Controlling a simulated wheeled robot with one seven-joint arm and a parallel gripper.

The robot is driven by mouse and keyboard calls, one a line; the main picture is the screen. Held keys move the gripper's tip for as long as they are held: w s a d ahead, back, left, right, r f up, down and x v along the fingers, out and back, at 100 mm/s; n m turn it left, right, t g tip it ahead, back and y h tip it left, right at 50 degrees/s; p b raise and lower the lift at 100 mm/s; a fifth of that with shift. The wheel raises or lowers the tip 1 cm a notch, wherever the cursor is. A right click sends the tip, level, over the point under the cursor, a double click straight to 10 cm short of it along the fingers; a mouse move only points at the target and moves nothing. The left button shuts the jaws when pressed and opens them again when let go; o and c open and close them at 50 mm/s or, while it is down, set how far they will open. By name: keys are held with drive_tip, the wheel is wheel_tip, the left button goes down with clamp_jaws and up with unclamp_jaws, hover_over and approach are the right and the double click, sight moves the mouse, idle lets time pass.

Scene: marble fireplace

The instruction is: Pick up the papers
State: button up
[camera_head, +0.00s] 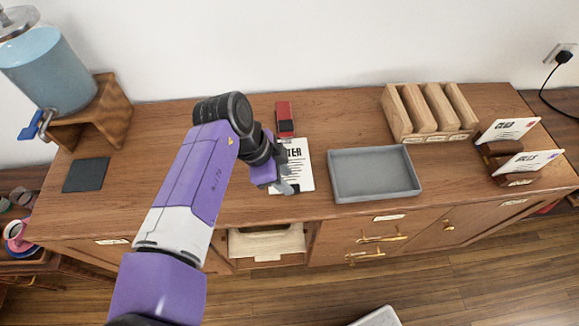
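The papers (300,172) are a white sheet or stack with dark printed lettering, lying flat on the wooden sideboard left of the grey tray. My gripper (287,187) is over their left part and hides some of the sheet. Its fingertips are near the front of the papers. I cannot tell whether they touch the papers or whether the fingers are open or shut.
A red stapler-like object (285,119) lies just behind the papers. A grey tray (374,174) stands to their right, with a wooden divided organizer (430,111) behind it. Letter holders (514,170) stand far right; a blue dispenser (50,70) stands left. The sideboard left of my arm is mostly clear.

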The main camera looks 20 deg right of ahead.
sight(293, 185)
drive_tip(key=x, duration=0.3)
drive_tip(key=p+x, duration=0.1)
drive_tip(key=x, duration=0.1)
drive_tip(key=shift+w, duration=0.2)
drive_tip(key=shift+c, duration=0.5)
clamp_jaws()
